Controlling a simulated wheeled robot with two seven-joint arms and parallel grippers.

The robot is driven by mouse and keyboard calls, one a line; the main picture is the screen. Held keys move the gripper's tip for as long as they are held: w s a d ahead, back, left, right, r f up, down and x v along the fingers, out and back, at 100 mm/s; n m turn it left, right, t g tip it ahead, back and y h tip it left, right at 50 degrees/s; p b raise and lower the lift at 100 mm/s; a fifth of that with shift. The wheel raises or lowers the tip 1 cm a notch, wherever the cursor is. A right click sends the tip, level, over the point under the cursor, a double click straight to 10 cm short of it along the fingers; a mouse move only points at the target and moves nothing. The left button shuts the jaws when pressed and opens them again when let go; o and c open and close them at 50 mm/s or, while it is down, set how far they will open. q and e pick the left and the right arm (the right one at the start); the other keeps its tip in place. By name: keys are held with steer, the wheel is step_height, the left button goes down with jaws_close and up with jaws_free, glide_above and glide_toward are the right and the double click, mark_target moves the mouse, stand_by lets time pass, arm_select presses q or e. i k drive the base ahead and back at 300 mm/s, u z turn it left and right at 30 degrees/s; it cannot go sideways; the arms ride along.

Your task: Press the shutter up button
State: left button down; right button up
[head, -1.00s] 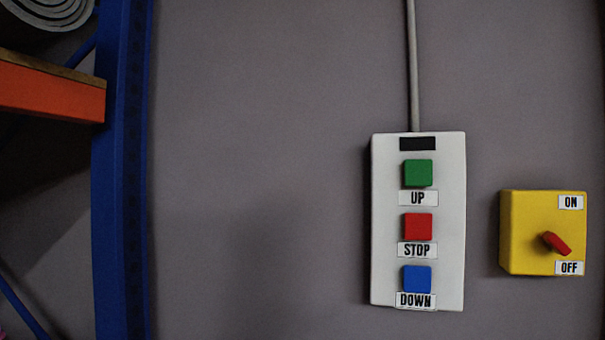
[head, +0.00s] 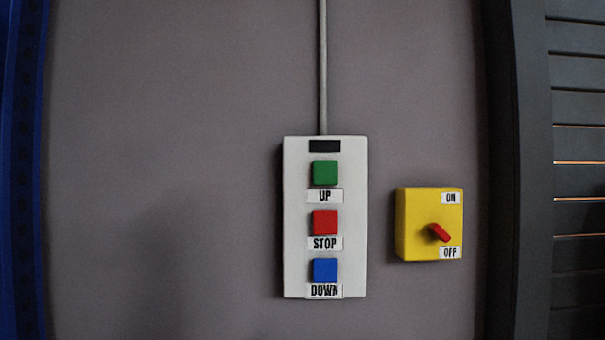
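A pale grey control box (head: 355,220) hangs on the wall in the middle of the head view. Its green button (head: 325,173) is at the top, above a label reading UP. A red button (head: 325,222) labelled STOP is in the middle, and a blue button (head: 325,270) labelled DOWN is at the bottom. At the right, a dark slatted shutter (head: 580,105) shows thin lines of light between some slats. Neither of my grippers is in view.
A yellow switch box (head: 415,225) with a red knob (head: 439,232) and ON and OFF labels is right of the control box. A grey conduit (head: 323,70) runs up from the control box. A blue rack post (head: 22,170) stands at the left edge. The wall between is bare.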

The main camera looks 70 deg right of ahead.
mark_target(325, 173)
steer(key=k, duration=0.55)
steer(key=z, duration=2.3)
